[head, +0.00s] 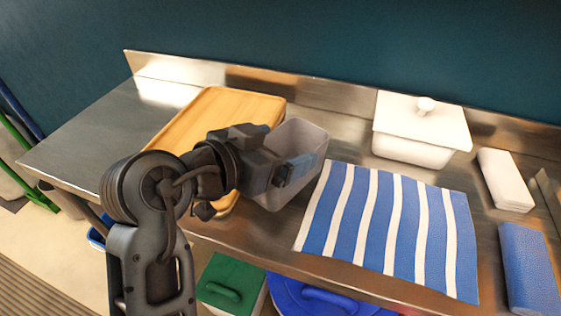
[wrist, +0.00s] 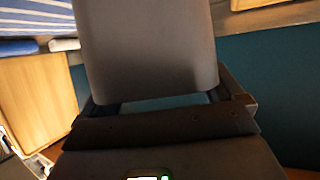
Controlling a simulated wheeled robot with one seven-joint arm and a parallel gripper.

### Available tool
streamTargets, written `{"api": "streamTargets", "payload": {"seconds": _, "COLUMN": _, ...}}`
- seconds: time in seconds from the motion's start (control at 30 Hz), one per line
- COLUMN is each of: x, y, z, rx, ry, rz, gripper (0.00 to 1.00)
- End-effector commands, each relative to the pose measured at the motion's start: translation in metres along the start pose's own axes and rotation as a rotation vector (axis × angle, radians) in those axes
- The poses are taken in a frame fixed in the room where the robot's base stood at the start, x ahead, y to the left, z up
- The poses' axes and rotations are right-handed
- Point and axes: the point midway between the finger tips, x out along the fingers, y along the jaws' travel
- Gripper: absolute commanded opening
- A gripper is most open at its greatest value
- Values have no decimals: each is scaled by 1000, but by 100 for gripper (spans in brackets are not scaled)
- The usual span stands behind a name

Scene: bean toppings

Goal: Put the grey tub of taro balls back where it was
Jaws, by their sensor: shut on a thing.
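The grey tub (head: 305,138) is at the middle of the counter, between the wooden board and the striped cloth. My gripper (head: 298,168) is shut on its near side, and the arm hides part of it. In the wrist view the tub's grey wall (wrist: 150,48) fills the upper middle, with the gripper (wrist: 165,103) at its lower edge. The tub looks tilted in the head view. I cannot tell whether its base touches the counter. No taro balls can be made out inside it.
A wooden board (head: 215,108) lies left of the tub. A blue and white striped cloth (head: 388,225) lies right of it. A white lidded container (head: 415,150) stands behind the cloth, with a white block (head: 505,180) and a blue block (head: 528,265) at right. Bare steel counter (head: 95,130) shows at left.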

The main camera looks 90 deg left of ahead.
Motion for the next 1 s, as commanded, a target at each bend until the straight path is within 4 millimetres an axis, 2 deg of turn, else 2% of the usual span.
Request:
{"api": "streamTargets", "payload": {"seconds": 0.33, "x": 14, "y": 0, "z": 35, "rx": -2, "ry": -3, "rz": 0, "gripper": 58}}
{"api": "streamTargets", "payload": {"seconds": 0.8, "x": 18, "y": 0, "z": 43, "rx": 1, "ry": -1, "rz": 1, "gripper": 58}}
{"api": "streamTargets", "payload": {"seconds": 0.83, "x": 18, "y": 0, "z": 42, "rx": 0, "ry": -2, "rz": 1, "gripper": 96}}
{"api": "streamTargets", "payload": {"seconds": 0.9, "x": 18, "y": 0, "z": 42, "rx": 0, "ry": -3, "rz": 1, "gripper": 100}}
{"api": "streamTargets", "payload": {"seconds": 1.0, "x": 17, "y": 0, "z": 42, "rx": 0, "ry": -2, "rz": 0, "gripper": 100}}
